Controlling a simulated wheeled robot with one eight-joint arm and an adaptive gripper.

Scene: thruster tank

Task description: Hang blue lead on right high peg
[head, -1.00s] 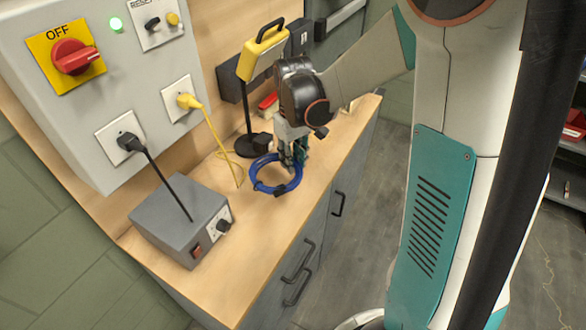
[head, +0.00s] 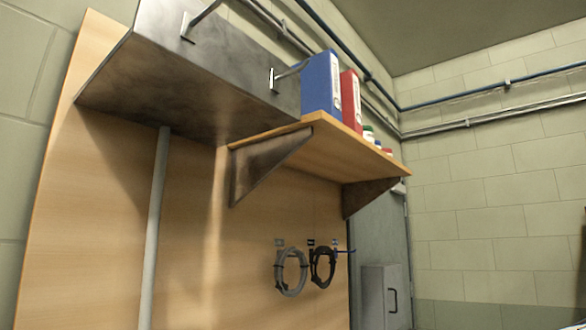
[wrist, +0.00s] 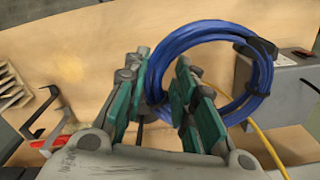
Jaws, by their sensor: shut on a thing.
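The blue lead (wrist: 190,37), a round coil with a dark band, shows in the wrist view. My gripper (wrist: 160,82) has its teal fingers closed around the left side of the coil, and the rest sticks out to the right. In the head view, a short row of small pegs is on the wooden board under a shelf. A grey coiled lead (head: 281,274) hangs on the left one and a black coiled lead (head: 316,268) beside it. A small peg (head: 344,251) at the right end of the row looks bare. My gripper is outside the head view.
A wooden shelf (head: 375,165) on metal brackets holds a blue binder (head: 321,85) and a red binder (head: 351,98) above the pegs. A large metal hood (head: 190,75) juts out at upper left. In the wrist view, a grey box (wrist: 290,90) and yellow cable (wrist: 268,148) lie near the coil.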

